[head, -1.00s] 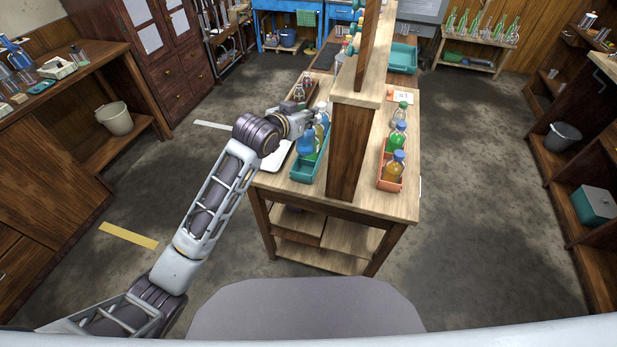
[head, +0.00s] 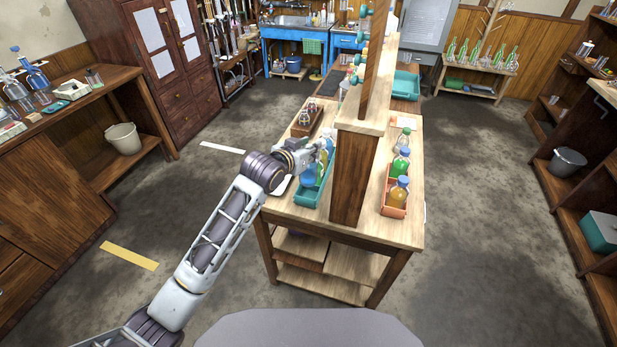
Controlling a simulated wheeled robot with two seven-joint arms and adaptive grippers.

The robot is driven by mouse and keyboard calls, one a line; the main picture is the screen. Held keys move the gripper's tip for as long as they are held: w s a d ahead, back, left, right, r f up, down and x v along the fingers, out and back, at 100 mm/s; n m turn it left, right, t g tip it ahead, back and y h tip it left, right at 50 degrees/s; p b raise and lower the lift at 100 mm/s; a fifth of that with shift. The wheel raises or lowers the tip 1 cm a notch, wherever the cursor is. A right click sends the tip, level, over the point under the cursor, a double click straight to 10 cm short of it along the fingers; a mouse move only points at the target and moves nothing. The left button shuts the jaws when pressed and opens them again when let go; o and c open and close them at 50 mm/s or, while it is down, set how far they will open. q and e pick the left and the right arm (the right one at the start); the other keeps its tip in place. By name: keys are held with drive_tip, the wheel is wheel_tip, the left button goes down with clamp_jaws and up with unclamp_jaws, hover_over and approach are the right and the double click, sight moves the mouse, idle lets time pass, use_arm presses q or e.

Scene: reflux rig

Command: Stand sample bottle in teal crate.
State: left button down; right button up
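The teal crate (head: 309,197) sits on the left part of the wooden bench, left of the upright post. A blue bottle (head: 309,174) stands at its near end, with a green-yellow bottle (head: 322,160) and a pale blue bottle (head: 328,143) behind it. My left gripper (head: 322,152) is at these bottles, over the crate's far part. Its fingers are small and overlap the bottles, so I cannot tell whether it is open or shut on one. The bottles' bases are hidden by the crate wall and gripper. My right gripper is out of view.
A wooden post (head: 355,178) and shelf rise close to the crate's right side. An orange crate (head: 394,211) with bottles stands right of it. A brown crate (head: 317,116) with small bottles is behind my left gripper. A white tray (head: 280,186) is partly hidden by my arm.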

use_arm(q)
drive_tip(key=shift+f, duration=2.1)
drive_tip(key=shift+f, duration=1.85)
drive_tip(key=c, duration=1.1)
unclamp_jaws()
drive_tip(key=shift+s+f, duration=0.1)
drive_tip(key=shift+f, duration=0.05)
drive_tip(key=shift+c, duration=0.2)
drive_tip(key=v, duration=1.2)
